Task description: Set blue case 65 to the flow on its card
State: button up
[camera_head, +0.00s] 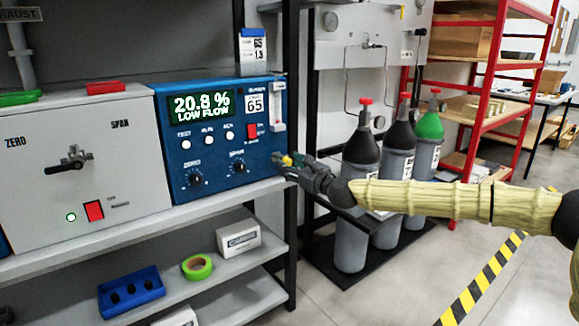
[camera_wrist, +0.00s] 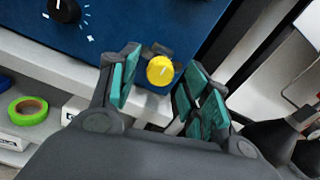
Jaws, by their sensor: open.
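The blue case 65 (camera_head: 219,158) stands on the shelf, its display reading 20.8 % LOW FLOW. Its card (camera_head: 258,50) is above it, showing 65 and what looks like 1.5. A clear flow tube (camera_head: 278,104) is at the case's upper right; its float level is too small to read. A yellow knob (camera_head: 287,161) sits at the lower right of the front; it also shows in the wrist view (camera_wrist: 160,70). My gripper (camera_head: 290,168) is at this corner. In the wrist view my open gripper (camera_wrist: 154,88) has its fingers on either side of the knob, with visible gaps.
A grey case (camera_head: 85,190) stands left of the blue case. A black rack post (camera_head: 290,230) is close below my gripper. Several gas cylinders (camera_head: 352,232) stand under my arm. The lower shelf holds a blue tray (camera_head: 131,308), green tape (camera_head: 197,267) and a white box (camera_head: 238,238).

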jog(key=shift+w+a, duration=0.4)
jog(key=shift+w, duration=0.1)
jog(key=shift+c, duration=0.2)
jog(key=c, duration=1)
